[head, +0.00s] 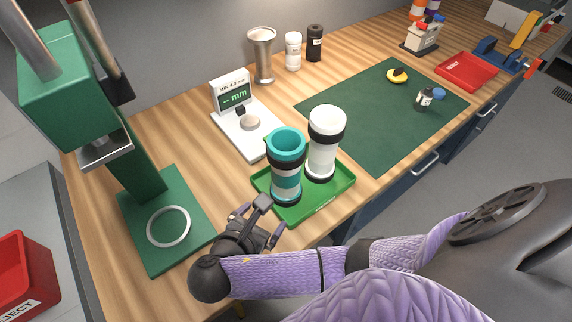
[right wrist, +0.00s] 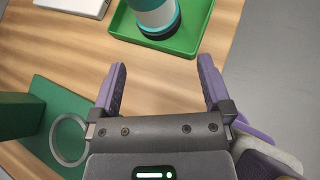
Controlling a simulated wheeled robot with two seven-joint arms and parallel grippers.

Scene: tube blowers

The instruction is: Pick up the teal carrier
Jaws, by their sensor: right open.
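The teal carrier (head: 287,146) stands upright on the left part of a green tray (head: 325,205). It has a teal cup-like top, a white and teal body and a dark base ring. Its lower end shows at the top of the right wrist view (right wrist: 152,14), beyond my fingers. My right gripper (head: 258,223) is open and empty, just in front of the tray's near left corner and apart from the carrier. Its two purple-grey fingers stand spread in the right wrist view (right wrist: 162,66). My left gripper is not in view.
A white carrier (head: 323,140) stands close to the right on the same tray. A white gauge (head: 255,135) with a display sits behind. A green press (head: 150,185) with a ring (head: 168,226) on its base is at left. A dark green mat (head: 370,125) lies at right, mostly clear.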

